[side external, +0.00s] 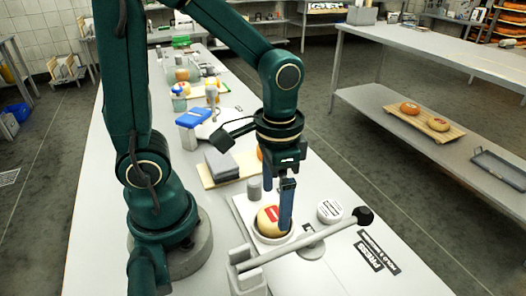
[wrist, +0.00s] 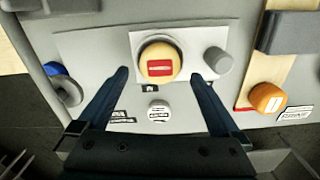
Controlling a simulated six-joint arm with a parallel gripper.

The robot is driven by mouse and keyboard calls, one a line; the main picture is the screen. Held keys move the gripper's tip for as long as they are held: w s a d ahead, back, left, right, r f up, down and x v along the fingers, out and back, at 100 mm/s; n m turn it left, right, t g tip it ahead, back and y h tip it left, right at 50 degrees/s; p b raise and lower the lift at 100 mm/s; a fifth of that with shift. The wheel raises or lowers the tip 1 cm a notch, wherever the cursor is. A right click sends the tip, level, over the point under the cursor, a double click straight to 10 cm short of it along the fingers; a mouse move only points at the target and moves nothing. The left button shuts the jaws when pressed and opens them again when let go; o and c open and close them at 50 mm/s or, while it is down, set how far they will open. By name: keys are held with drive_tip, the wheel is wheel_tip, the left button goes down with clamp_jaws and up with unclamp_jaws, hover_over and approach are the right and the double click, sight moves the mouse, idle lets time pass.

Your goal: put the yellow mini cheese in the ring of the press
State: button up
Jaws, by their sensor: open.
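The yellow mini cheese (side external: 268,219), with a red label on top, sits in the pale ring (side external: 272,239) of the press. In the wrist view the cheese (wrist: 159,64) is surrounded by the ring's rim (wrist: 158,40) and looks roughly level. How deep it sits is hard to tell. My gripper (side external: 277,206) is over the press, pointing down. In the wrist view my gripper (wrist: 160,76) is open, with one finger on each side of the cheese and a visible gap to both. One finger covers part of the cheese in the side view.
The press lever (side external: 305,240) with its black knob crosses in front of the ring. A white labelled tub (side external: 330,211) stands right of it. A grey cylinder (wrist: 218,60) stands beside the ring.

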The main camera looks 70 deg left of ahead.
sight(260, 214)
wheel_tip(260, 214, up, 8)
drive_tip(key=s+a+n+t, duration=0.1)
drive_tip(key=s+t, duration=0.1)
drive_tip(key=t, duration=0.3)
drive_tip(key=shift+s+r+n+t, duration=0.2)
drive_tip(key=shift+r+n+t, duration=0.1)
drive_tip(key=shift+n, duration=0.1)
